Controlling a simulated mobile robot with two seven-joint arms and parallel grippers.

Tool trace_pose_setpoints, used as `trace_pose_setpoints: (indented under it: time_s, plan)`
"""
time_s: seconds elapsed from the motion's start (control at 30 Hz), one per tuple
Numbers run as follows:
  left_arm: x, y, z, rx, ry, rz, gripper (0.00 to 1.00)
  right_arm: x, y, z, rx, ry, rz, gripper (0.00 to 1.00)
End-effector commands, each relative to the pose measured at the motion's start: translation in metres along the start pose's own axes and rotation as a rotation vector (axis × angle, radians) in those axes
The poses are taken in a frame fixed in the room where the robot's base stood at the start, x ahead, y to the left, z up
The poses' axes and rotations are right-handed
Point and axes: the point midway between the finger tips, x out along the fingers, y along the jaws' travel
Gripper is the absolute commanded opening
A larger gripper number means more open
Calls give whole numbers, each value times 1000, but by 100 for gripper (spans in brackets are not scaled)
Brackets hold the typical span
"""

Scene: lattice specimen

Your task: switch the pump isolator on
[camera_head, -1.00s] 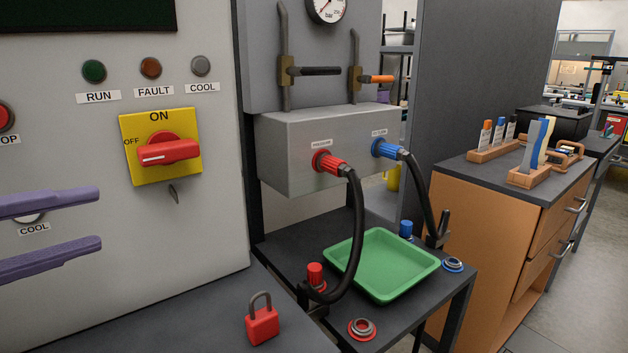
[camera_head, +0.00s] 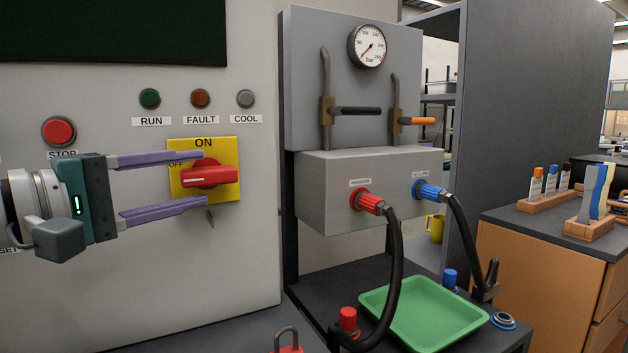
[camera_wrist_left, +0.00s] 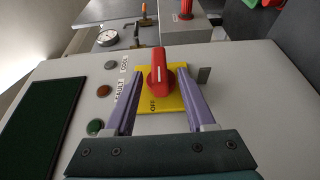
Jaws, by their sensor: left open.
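The pump isolator is a red rotary handle (camera_head: 212,176) on a yellow plate (camera_head: 222,146) marked ON at the top and OFF at the left. The handle lies horizontally, its white mark toward the OFF side. It also shows in the left wrist view (camera_wrist_left: 158,75). My left gripper (camera_head: 206,179) is open, one purple finger above the handle and one below it, fingertips over the plate. In the left wrist view my left gripper (camera_wrist_left: 162,72) has its fingers on either side of the handle, with gaps; contact is not evident. My right gripper is not in view.
A red STOP button (camera_head: 59,131) and the lamps RUN (camera_head: 149,98), FAULT (camera_head: 200,98) and COOL (camera_head: 245,98) sit above the gripper. A small metal tab (camera_head: 210,218) hangs below the plate. A grey hose box (camera_head: 330,205) stands to the right. A red padlock (camera_head: 288,349) is cut off below.

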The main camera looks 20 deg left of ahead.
Motion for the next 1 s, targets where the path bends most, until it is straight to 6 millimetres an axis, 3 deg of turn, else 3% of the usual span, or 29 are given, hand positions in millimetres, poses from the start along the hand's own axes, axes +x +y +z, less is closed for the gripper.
trace_pose_setpoints:
  time_s: [0.3, 0.7, 1.0]
  plan:
    - [26, 1, 0, 0, -1, 2, 55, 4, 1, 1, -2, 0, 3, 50]
    - [31, 0, 1, 1, -3, -1, 55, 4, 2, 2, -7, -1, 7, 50]
    - [31, 0, 1, 1, -3, -1, 24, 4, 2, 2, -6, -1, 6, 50]
